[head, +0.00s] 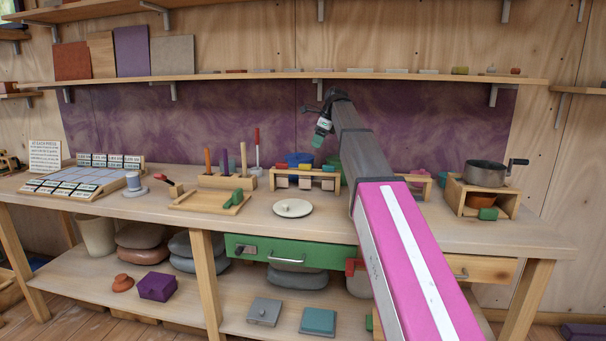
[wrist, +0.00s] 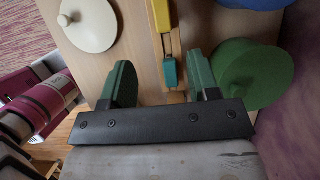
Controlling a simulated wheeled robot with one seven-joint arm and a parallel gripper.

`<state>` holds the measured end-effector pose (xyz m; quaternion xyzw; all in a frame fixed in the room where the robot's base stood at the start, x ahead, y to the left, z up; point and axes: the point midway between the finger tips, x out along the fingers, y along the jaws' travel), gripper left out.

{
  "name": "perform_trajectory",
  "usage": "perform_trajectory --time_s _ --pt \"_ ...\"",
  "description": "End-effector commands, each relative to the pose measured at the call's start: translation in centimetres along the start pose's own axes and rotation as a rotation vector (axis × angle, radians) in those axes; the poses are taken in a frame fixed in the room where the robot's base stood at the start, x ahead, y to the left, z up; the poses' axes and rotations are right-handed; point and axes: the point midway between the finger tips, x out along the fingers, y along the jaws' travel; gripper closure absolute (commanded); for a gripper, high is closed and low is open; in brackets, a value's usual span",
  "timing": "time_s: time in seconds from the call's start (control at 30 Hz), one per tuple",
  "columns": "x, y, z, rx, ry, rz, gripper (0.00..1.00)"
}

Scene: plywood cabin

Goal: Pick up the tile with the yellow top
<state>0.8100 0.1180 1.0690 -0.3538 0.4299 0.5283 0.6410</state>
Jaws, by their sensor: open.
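A small rack (head: 305,188) on the bench holds several wooden tiles with coloured tops. The tile with the yellow top (head: 305,167) is in the middle of the rack. A yellow top (wrist: 160,15) also shows in the wrist view, at the upper edge and cut off by the frame. A teal-topped tile (wrist: 170,72) lies between the fingers in that view. My gripper (head: 321,134) is open and empty, held above the rack; its green fingers (wrist: 158,62) show spread in the wrist view. I cannot tell its exact height above the tiles.
A cream round lid with a knob (head: 293,208) lies in front of the rack. A peg board (head: 215,197) stands to the left. Blue (head: 297,158) and green (wrist: 250,75) round things sit behind. A shelf (head: 290,76) runs above the bench. A pot (head: 485,173) stands right.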

Motion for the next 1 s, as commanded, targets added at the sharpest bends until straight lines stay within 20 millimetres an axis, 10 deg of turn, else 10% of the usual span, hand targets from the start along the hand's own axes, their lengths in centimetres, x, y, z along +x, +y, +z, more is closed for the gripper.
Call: perform_trajectory --time_s 1.0 --pt "10.7 -0.4 0.9 0.0 -0.002 0.0 0.45"
